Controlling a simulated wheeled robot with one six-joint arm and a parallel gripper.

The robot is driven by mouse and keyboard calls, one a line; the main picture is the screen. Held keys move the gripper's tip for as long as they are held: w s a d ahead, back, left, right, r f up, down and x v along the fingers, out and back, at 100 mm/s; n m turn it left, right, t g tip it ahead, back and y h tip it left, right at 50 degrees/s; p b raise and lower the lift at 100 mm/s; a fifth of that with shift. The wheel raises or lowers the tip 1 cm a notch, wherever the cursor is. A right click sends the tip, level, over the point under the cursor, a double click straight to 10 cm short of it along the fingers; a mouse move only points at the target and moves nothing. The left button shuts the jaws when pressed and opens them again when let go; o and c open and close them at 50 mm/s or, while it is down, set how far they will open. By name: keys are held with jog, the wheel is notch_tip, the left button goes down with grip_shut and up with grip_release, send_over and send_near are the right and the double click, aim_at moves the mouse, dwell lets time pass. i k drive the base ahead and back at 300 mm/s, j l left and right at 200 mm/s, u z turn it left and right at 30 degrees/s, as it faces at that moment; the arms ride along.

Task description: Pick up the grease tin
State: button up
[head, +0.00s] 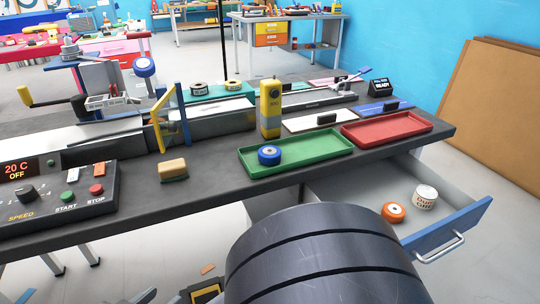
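No label that I can read says grease. A small white tin (425,197) with reddish and dark lettering stands in the open drawer (340,190) at the right, under the workbench; its lettering is too small to make out. An orange roll or tin with a white centre (393,212) lies just left of it, close by. A blue round roll or tin with a white centre (269,155) sits in the green tray on the bench. I cannot tell for sure which one is the grease tin. My gripper is not visible; a large dark rounded part of my own body fills the bottom centre.
The drawer's blue front (450,228) with its metal handle sticks out to the right. On the grey bench are the green tray (318,162), a red tray (386,129), a yellow device (270,108), a brush-like block (173,170) and a control box (60,195). Brown boards lean at the right wall.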

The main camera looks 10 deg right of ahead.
aim_at(424, 197)
jog(key=l+u, duration=0.3)
jog(key=l, duration=0.45)
jog(key=l+z, duration=0.25)
jog(key=z, duration=0.15)
jog(key=l+z, duration=0.25)
jog(key=z, duration=0.15)
jog(key=i+l+z, duration=0.1)
jog(key=l+z, duration=0.15)
jog(key=z, duration=0.15)
jog(key=i+l+z, duration=0.1)
jog(key=l+z, duration=0.15)
jog(key=z, duration=0.15)
